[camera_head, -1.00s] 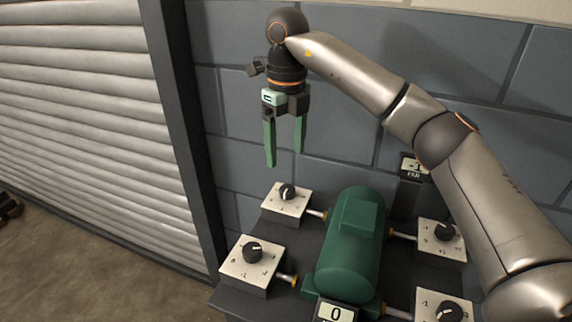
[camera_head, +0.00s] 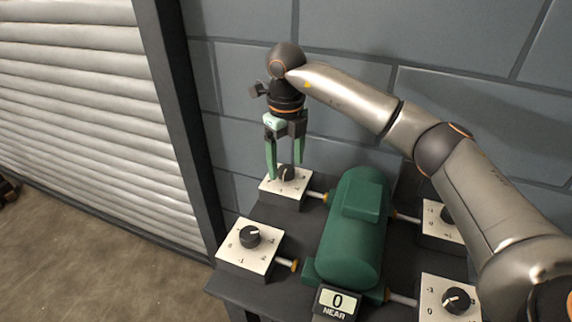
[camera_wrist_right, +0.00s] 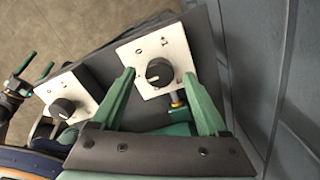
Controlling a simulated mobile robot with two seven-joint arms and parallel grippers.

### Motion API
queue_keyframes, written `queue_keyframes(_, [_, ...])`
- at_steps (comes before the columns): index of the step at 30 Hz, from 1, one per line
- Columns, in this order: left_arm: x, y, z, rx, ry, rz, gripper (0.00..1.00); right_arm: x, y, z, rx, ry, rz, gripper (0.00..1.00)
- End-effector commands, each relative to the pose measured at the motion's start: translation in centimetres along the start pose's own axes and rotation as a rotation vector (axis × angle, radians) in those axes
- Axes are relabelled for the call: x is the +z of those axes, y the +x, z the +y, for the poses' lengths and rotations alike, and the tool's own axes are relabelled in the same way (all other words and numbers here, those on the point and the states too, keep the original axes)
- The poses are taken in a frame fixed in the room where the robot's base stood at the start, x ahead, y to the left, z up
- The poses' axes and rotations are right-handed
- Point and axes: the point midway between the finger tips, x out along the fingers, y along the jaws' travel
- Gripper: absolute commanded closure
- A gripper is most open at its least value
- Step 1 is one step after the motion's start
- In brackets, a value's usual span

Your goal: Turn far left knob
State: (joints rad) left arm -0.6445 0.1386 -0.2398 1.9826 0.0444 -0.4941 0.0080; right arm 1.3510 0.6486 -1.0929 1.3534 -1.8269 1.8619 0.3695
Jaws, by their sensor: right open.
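The far left knob (camera_head: 286,173) is a round black dial with a white pointer mark on a white numbered plate (camera_head: 269,187). The plate tops a dark box at the back left of the bench. My right gripper (camera_head: 285,171) is open and points down over this knob. In the right wrist view the knob (camera_wrist_right: 159,72) lies between the two green fingertips, with a gap on each side. Whether the tips reach down to knob height is hard to tell. My left gripper (camera_wrist_right: 36,67) shows at the left edge of the right wrist view, fingers apart and empty.
A green motor-like casing (camera_head: 353,230) stands mid-bench, joined by rods to the knob boxes. The near left knob (camera_head: 249,236) and near right knob (camera_head: 456,300) stand nearer. A display (camera_head: 338,303) reads 0 NEAR. My right arm partly covers the far right box (camera_head: 437,222).

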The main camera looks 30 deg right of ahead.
Motion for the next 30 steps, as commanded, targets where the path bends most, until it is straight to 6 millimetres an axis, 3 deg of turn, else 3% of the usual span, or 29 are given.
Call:
queue_keyframes(4, [-0.05, 0.06, -0.05, -0.001, 0.001, 0.000, 0.23, -0.02, 1.05, 0.01, 0.001, 0.000, 0.000, 0.23])
queue_keyframes(13, [-0.11, 0.08, -0.14, -0.002, 0.002, 0.001, 0.23, -0.01, 1.21, 0.01, 0.000, -0.001, -0.001, 0.23])
queue_keyframes(30, [-0.19, 0.09, -0.28, -0.005, 0.002, 0.004, 0.23, 0.01, 1.18, 0.01, 0.000, 0.000, -0.001, 0.87])
